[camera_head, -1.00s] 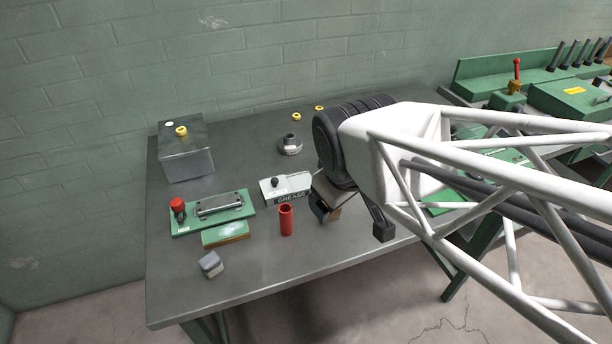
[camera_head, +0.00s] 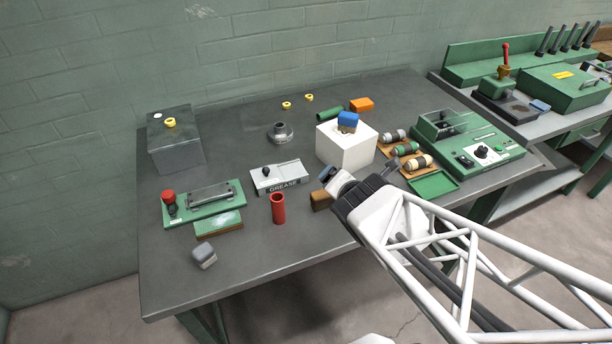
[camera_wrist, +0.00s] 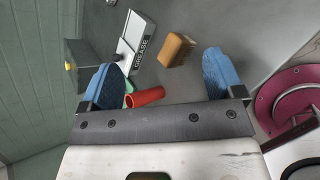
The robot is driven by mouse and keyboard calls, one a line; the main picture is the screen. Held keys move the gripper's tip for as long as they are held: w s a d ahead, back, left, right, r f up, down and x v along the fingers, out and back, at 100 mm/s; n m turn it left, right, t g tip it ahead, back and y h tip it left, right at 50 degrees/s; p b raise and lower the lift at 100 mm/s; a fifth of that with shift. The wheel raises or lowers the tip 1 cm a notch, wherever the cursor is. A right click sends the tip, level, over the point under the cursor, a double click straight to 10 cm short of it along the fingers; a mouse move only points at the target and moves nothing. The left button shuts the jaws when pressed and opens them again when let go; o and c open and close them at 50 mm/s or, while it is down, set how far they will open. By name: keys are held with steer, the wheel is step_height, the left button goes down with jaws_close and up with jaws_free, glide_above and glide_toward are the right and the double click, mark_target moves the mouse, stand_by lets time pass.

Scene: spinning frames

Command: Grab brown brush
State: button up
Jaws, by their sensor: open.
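The brown brush, seen as a plain brown block (camera_head: 320,200), lies on the grey table near its front edge, right of the red cylinder (camera_head: 278,208). Its right part is hidden behind my gripper (camera_head: 329,176) in the head view. In the wrist view the brown block (camera_wrist: 176,49) lies beyond and between the two blue finger pads, closer to the right one. My gripper (camera_wrist: 158,80) is open, with nothing between its pads. It is apart from the block in the wrist view. No bristles can be made out.
A white grease box (camera_head: 281,177) lies left of the block, behind the red cylinder. A white cube (camera_head: 346,147) with a blue-topped block (camera_head: 348,121) on it stands behind. A green machine (camera_head: 468,142) and spools (camera_head: 406,149) are to the right.

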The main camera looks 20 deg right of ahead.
mark_target(319, 194)
steer(key=f+n, duration=0.1)
steer(key=n, duration=0.2)
steer(key=f+n+t+y, duration=0.1)
steer(key=f+n, duration=0.1)
steer(key=n, duration=0.1)
steer(key=w+f+n+t, duration=0.1)
steer(key=f+n, duration=0.1)
steer(key=n, duration=0.1)
steer(key=shift+a+f, duration=0.2)
steer(key=shift+f, duration=0.05)
steer(key=shift+a+f+n+t+y, duration=0.2)
steer(key=shift+f+n+y, duration=0.2)
steer(key=shift+n, duration=0.4)
steer(key=shift+a+f+n+t+y, duration=0.1)
steer(key=shift+f+n+t+y, duration=0.15)
steer(key=shift+f+n, duration=0.4)
steer(key=shift+w+r, duration=0.1)
steer(key=shift+r, duration=0.1)
steer(key=shift+x, duration=1.25)
steer(key=shift+w+f, duration=0.1)
steer(key=shift+x, duration=2.5)
steer(key=shift+a, duration=0.2)
steer(key=c, duration=1)
